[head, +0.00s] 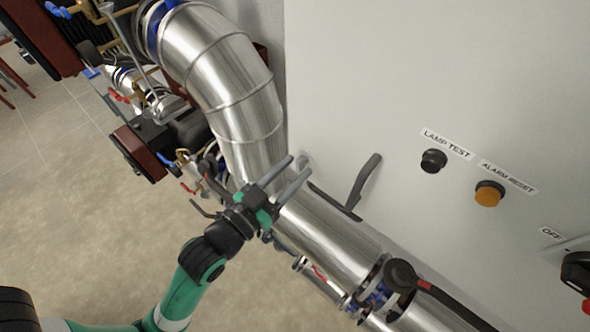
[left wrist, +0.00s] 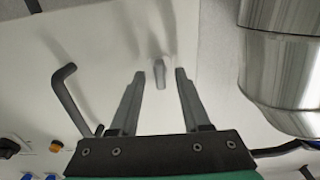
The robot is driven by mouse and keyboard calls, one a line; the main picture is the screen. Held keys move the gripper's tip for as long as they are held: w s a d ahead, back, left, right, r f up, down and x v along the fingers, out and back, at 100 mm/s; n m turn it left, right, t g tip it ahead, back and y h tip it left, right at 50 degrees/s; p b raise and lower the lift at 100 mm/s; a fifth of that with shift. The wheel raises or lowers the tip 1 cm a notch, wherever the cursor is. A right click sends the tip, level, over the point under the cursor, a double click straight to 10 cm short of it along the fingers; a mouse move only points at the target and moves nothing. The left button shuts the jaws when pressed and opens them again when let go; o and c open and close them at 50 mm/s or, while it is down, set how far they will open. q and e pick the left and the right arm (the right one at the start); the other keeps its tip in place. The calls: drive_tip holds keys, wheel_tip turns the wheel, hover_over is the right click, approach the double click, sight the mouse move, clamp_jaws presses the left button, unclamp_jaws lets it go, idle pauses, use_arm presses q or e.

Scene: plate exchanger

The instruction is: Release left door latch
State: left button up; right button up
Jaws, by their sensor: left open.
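A small grey latch (left wrist: 159,74) stands out from the pale cabinet door in the left wrist view. My left gripper (left wrist: 160,75) is open, with its two grey fingers apart on either side of the latch in that picture. I cannot tell how far the tips are from it. In the head view the gripper (head: 298,165) reaches toward the left edge of the cabinet door (head: 400,80), and its fingers largely hide the latch. A dark bent handle (head: 365,183) is on the door to the right of the gripper. My right gripper is not in view.
A large shiny pipe (head: 225,75) runs down beside the cabinet and on below the gripper (head: 325,235). A black button (head: 433,160), an orange button (head: 489,194) and a rotary switch (head: 577,270) are farther right. The upper door face is clear.

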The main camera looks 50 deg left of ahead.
use_arm(q)
drive_tip(key=shift+w+a, duration=0.1)
drive_tip(key=shift+w, duration=0.4)
clamp_jaws()
